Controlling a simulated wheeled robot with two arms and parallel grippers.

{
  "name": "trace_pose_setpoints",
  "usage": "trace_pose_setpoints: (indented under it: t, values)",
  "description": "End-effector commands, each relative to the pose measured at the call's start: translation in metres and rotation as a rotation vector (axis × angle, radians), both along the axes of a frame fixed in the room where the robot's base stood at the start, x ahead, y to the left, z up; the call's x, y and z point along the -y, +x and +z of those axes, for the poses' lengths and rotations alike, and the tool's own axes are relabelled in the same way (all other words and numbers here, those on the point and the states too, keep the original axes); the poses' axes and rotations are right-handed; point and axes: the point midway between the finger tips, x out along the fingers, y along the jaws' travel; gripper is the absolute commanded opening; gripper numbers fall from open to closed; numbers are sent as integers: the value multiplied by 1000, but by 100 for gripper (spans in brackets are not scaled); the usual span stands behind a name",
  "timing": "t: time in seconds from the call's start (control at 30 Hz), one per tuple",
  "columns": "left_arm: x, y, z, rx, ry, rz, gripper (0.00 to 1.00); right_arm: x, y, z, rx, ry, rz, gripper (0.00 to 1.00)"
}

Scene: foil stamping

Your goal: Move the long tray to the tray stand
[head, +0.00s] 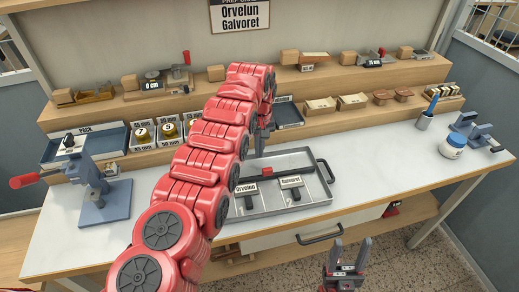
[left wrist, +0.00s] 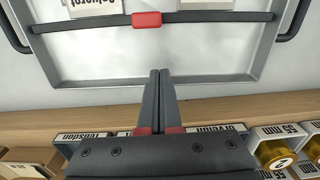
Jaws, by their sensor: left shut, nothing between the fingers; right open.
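The long tray (head: 318,203) is a grey metal tray with dark end handles, lying on the white bench at centre. A dark strap with a red clasp crosses it, and pieces labelled Orvelun and Galvoret lie inside. My left gripper (head: 261,150) points down at the tray's back edge, shut and empty. In the left wrist view its fingertips (left wrist: 160,73) overlap the wall of the tray (left wrist: 215,88); I cannot tell whether they touch. My left arm hides the tray's left back part. My right gripper (head: 347,243) is open and empty in front of the bench. I cannot identify the tray stand.
A blue press with a red handle (head: 95,190) stands at the left. Bench right of the tray is clear.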

Motion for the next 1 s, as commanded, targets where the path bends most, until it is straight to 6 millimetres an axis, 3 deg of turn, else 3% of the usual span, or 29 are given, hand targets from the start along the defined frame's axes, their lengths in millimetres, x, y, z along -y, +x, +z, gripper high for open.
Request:
trace_pose_setpoints:
  t: [0.13, 0.2, 0.7, 1.0]
  values:
    - [0, -2, -32, -4, 1, 0, 0, 0, 0, 5, 1, 0, 0, 54]
    - [1, -2, -19, -1, 1, 0, 0, 0, 0, 30, 1, 0, 0, 54]
    - [6, -18, -18, -2, 0, -1, 0, 0, 0, 124, 0, 0, 0, 54]
    - [11, -33, -23, -3, 0, -2, 0, 0, 0, 162, 0, 0, 0, 54]
